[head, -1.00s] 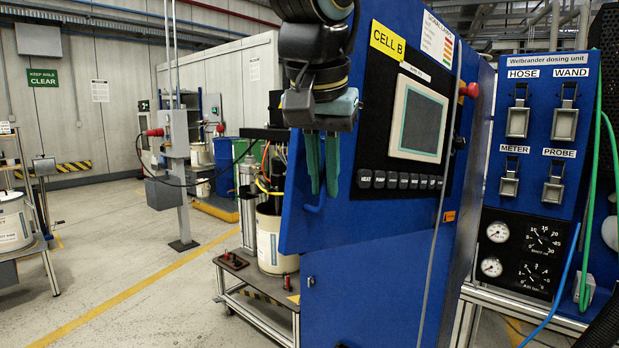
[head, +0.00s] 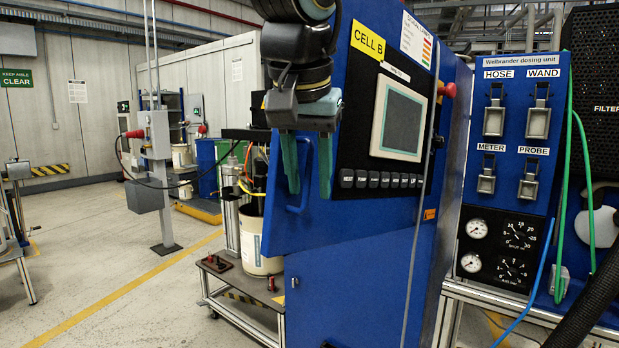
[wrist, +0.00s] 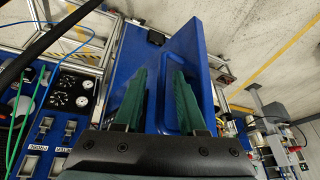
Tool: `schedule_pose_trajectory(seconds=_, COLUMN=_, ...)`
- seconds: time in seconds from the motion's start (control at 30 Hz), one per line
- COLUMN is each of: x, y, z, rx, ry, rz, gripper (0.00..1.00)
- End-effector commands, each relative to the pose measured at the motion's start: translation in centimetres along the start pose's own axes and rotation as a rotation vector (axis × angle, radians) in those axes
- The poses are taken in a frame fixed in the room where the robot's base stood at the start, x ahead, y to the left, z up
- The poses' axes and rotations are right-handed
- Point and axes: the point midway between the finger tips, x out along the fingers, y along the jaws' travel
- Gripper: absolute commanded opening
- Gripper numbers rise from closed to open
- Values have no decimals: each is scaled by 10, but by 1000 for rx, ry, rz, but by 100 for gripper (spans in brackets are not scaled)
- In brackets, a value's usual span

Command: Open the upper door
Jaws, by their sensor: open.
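The upper door (head: 350,205) is a blue panel with a yellow CELL B label, a screen and a row of buttons. A blue loop handle (head: 296,210) is on its left part; it also shows in the wrist view (wrist: 166,108). My gripper (head: 308,194) has green fingers pointing down, spread apart at the handle. In the wrist view my gripper (wrist: 160,72) has its right finger overlapping the handle loop, its left finger over the bare panel. I cannot tell whether they touch.
The dosing unit (head: 516,150) with HOSE, WAND, METER and PROBE latches stands right, with green hoses. A low trolley (head: 245,300) with a white drum (head: 252,240) is left of the cabinet. A grey post with a box (head: 157,140) stands further back. Open floor lies left.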

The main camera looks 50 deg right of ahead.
Motion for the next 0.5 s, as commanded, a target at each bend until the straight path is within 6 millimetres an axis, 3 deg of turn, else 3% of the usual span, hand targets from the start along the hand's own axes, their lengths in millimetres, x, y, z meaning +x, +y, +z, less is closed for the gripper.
schedule_pose_trajectory(seconds=0.27, x=-12, y=-1, z=-1, rx=-2, ry=4, rz=-2, gripper=42)
schedule_pose_trajectory(seconds=0.5, x=-56, y=0, z=0, rx=-1, ry=5, rz=-1, gripper=42)
